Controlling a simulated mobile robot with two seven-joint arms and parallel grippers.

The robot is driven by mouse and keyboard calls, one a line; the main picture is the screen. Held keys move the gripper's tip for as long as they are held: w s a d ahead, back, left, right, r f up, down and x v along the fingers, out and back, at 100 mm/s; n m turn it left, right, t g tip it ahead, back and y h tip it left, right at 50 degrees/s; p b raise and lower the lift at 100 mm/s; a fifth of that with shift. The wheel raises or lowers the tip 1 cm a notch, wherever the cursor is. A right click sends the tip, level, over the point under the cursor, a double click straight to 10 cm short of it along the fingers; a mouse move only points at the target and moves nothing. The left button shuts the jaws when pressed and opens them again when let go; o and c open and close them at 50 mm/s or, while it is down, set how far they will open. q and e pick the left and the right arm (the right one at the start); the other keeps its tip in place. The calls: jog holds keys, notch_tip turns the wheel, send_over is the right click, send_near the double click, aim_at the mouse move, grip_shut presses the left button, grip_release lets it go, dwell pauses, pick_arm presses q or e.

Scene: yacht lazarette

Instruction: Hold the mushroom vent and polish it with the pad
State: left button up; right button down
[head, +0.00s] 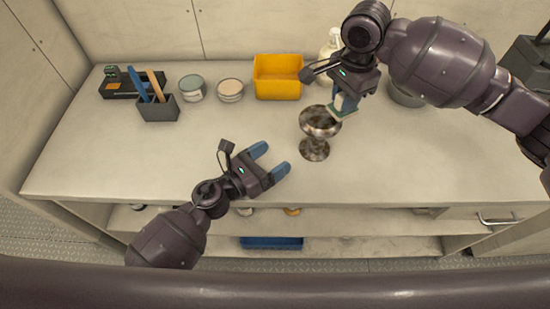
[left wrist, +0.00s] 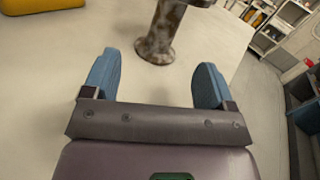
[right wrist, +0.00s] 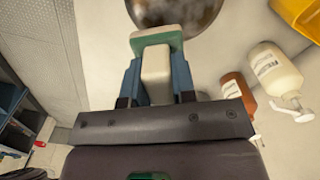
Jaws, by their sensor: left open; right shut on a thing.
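The mushroom vent (head: 315,148) is a mottled brown and silver metal piece with a wide round cap, standing upright on the bench. Its stem (left wrist: 160,45) shows ahead of the left fingers in the left wrist view, and part of its cap (right wrist: 180,10) shows at the top of the right wrist view. My left gripper (head: 270,160) is open and empty, left of the vent and apart from it. My right gripper (head: 345,98) is shut on the pad (right wrist: 156,45), a white block with a green face, close above the cap's right side. I cannot tell whether the pad touches the cap.
A yellow bin (head: 278,77), two round tins (head: 192,88) (head: 230,90) and a grey holder with brushes (head: 158,107) stand along the back left. A white pump bottle (right wrist: 275,70) and a brown bottle (right wrist: 236,92) stand behind my right gripper. The bench front is clear.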

aim_at(311, 139)
pick_arm(q)
jog(key=shift+d+f+m+g, duration=0.2)
jog(key=shift+d+m+g, duration=0.3)
jog(key=shift+m, duration=0.7)
jog(key=shift+w+d+h, duration=0.15)
jog(key=shift+d+h, duration=0.05)
jog(key=shift+h, duration=0.1)
jog(key=x, duration=1.1)
jog(key=shift+w+d+f, duration=0.1)
jog(key=shift+w+d, duration=0.05)
jog(key=shift+d, duration=0.1)
jog(key=c, duration=1.2)
